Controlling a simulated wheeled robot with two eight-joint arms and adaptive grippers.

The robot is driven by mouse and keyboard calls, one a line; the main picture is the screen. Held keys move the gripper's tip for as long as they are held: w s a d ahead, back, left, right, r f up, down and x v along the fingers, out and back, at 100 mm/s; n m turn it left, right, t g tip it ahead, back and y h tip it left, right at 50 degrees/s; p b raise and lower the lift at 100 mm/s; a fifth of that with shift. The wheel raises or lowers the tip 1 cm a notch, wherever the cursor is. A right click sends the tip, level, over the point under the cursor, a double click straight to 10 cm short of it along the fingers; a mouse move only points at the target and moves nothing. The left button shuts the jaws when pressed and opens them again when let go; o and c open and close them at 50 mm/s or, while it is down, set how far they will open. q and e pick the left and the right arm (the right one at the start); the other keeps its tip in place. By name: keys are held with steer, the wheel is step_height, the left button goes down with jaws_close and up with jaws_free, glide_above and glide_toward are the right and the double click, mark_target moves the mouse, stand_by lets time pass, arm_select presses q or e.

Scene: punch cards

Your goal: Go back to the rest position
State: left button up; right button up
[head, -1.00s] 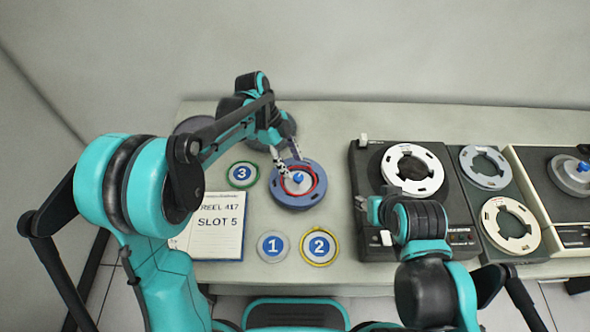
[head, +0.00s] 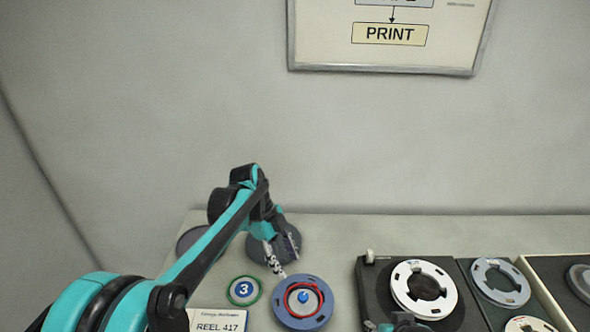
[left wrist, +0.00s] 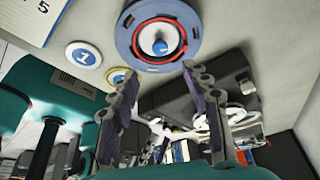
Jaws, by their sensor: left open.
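My left gripper (head: 280,262) is open and empty, at the upper left edge of a blue reel (head: 283,314) in the head view. The reel has a red ring and a blue centre knob (head: 303,297). In the left wrist view the two fingers of the left gripper (left wrist: 160,82) stand wide apart with nothing between them. The blue reel (left wrist: 191,50) lies flat beyond the fingertips there, clear of them. Only a small top part of my right arm (head: 404,321) shows at the bottom edge; its fingers are hidden.
A green-rimmed disc marked 3 (head: 243,290) and a REEL 417 card (head: 218,324) lie left of the reel. A tape machine (head: 380,291) with a white reel (head: 446,301) stands right. A disc marked 1 (left wrist: 83,54) shows in the wrist view. The wall holds a PRINT sign (head: 390,35).

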arm_select(q)
steer(key=s+a+n+t+y, duration=0.2)
steer(key=s+a+n+t, duration=0.2)
steer(key=n, duration=0.7)
steer(key=s+a+n+t+y, duration=0.2)
steer(key=s+a+n+t, duration=0.3)
steer(key=s+a+n, duration=0.4)
steer(key=s+n, duration=0.3)
steer(key=s, duration=0.1)
steer(key=shift+s+a+f, duration=0.2)
steer(key=shift+s, duration=0.05)
